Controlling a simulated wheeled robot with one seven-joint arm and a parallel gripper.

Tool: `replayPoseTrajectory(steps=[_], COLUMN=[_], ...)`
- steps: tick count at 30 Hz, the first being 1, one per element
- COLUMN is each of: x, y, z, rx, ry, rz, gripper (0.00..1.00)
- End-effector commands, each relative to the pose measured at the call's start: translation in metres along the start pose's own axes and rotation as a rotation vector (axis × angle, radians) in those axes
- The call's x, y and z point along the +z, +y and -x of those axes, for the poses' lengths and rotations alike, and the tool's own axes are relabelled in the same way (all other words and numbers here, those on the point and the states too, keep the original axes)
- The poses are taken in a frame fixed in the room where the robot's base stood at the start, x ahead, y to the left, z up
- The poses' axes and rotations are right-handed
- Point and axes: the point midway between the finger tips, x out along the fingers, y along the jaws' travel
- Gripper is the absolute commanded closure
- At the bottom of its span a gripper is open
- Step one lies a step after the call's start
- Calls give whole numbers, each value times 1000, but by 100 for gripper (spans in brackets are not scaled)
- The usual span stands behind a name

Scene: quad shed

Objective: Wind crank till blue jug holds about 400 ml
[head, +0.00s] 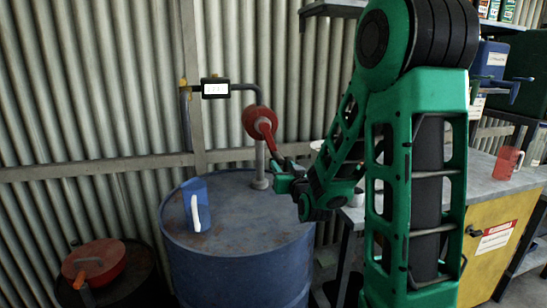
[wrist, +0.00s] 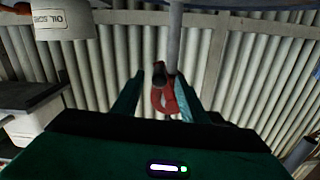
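My gripper (head: 287,178) is at the lower end of the crank. In the wrist view, the fingers (wrist: 160,84) are apart, with the crank's dark grip (wrist: 159,75) and red part (wrist: 168,98) between or just beyond them. Contact cannot be told.
A small meter (head: 215,88) sits on the pipe above the drum; its digits are unreadable. A workbench (head: 480,185) with a red clear jug (head: 507,163) is at right. Corrugated wall stands close behind.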

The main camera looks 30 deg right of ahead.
Motion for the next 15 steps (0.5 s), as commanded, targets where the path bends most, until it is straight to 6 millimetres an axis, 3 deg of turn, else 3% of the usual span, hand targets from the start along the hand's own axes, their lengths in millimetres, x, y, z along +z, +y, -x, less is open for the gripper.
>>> replayPoseTrajectory(steps=[8,15], x=[-4,-5], y=[-2,-1], z=[-17,-58], rx=[-4,-4], ry=[30,29], rz=[-6,-5], gripper=[60,60])
